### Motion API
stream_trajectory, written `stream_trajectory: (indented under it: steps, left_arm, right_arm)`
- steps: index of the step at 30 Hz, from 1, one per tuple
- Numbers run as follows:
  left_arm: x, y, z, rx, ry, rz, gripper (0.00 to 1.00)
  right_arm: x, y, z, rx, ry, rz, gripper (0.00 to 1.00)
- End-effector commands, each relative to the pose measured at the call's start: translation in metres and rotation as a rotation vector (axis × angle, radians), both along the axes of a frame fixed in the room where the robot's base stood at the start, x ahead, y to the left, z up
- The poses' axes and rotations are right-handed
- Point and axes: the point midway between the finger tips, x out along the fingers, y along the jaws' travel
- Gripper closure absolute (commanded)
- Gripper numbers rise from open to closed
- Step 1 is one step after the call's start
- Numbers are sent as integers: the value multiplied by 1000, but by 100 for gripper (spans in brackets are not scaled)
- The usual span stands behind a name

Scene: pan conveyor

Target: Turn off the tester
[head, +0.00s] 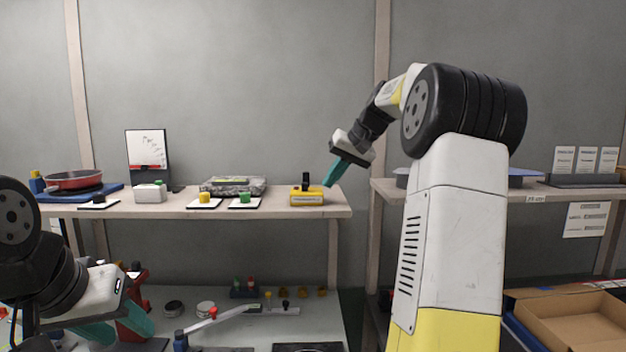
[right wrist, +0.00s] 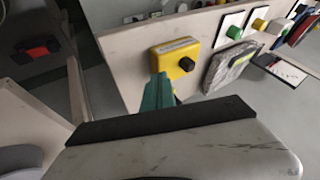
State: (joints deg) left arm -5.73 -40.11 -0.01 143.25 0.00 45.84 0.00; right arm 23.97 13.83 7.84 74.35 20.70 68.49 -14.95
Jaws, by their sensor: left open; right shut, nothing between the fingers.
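A yellow box (head: 307,198) with a pale label strip and a black upright switch stands near the right end of the shelf; I take it for the tester. In the right wrist view the yellow box (right wrist: 168,57) shows its black knob (right wrist: 186,64). My right gripper (head: 334,175) is shut and empty, tilted down, just right of the box and a little above it. Its teal fingers (right wrist: 158,92) look apart from the knob. My left gripper (head: 114,326) is open and empty, low at the left over the lower bench. The label is too small to read.
Green and yellow buttons on white plates (head: 242,203), a grey slab (head: 233,185), a white box (head: 150,193) and a red pan (head: 74,180) share the shelf. A gap separates it from the right shelf (head: 540,191). A cardboard box (head: 575,325) sits lower right.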

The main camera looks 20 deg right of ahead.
Motion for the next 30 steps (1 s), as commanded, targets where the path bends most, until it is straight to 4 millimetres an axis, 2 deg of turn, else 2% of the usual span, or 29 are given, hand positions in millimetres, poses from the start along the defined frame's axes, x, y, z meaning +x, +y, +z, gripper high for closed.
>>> stream_trajectory:
  steps: [18,23,30]
  left_arm:
    - [0,0,0,0,0,0,58]
    - [0,0,0,0,0,0,58]
    - [0,0,0,0,0,0,58]
  right_arm:
    - [-41,-33,70,-2,-3,-4,100]
    - [-47,-37,79,-1,-2,-3,100]
    - [-48,-38,80,-1,0,-2,100]
